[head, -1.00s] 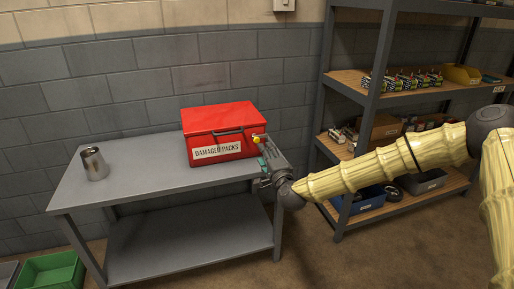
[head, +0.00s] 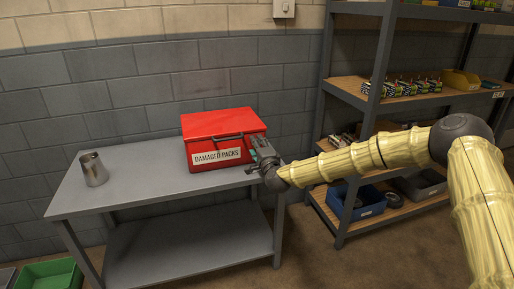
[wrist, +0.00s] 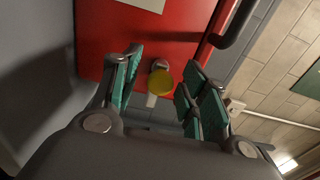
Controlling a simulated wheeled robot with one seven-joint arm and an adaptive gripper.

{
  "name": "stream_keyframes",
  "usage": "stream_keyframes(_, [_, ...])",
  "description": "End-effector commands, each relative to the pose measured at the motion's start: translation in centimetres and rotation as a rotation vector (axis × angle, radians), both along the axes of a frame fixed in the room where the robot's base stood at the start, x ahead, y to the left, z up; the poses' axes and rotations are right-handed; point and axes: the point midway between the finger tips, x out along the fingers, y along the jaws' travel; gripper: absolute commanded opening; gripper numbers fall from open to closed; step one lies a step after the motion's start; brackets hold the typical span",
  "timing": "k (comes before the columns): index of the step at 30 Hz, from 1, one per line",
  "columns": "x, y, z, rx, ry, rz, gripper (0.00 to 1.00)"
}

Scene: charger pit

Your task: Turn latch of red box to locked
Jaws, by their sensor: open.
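The red box (head: 215,125) stands on the grey table, with a white "DAMAGED PACKS" label and a dark handle on its front. In the wrist view the red box front (wrist: 100,32) fills the upper left. Its yellow latch knob (wrist: 163,80) shows between my fingertips, with a pale metal part beside it. My gripper (wrist: 155,88) is open around the knob, with the green-padded fingers apart from it on both sides. In the head view my gripper (head: 262,155) is at the right end of the box front and hides the latch.
A metal cup (head: 94,169) stands on the left of the grey table (head: 140,165). A shelf rack (head: 345,125) with bins and packs stands at the right. A green crate (head: 50,274) is on the floor at lower left. The table's middle is clear.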

Motion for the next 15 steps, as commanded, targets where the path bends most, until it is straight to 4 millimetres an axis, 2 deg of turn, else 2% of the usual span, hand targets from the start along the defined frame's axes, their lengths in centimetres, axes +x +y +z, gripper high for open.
stream_keyframes(6, [0.01,0.01,-0.02,0.0,0.0,0.0,0.44])
stream_keyframes(13, [0.0,0.01,-0.03,0.0,0.0,0.0,0.02])
stream_keyframes(15, [-0.01,0.0,-0.04,0.0,0.0,0.0,0.0])
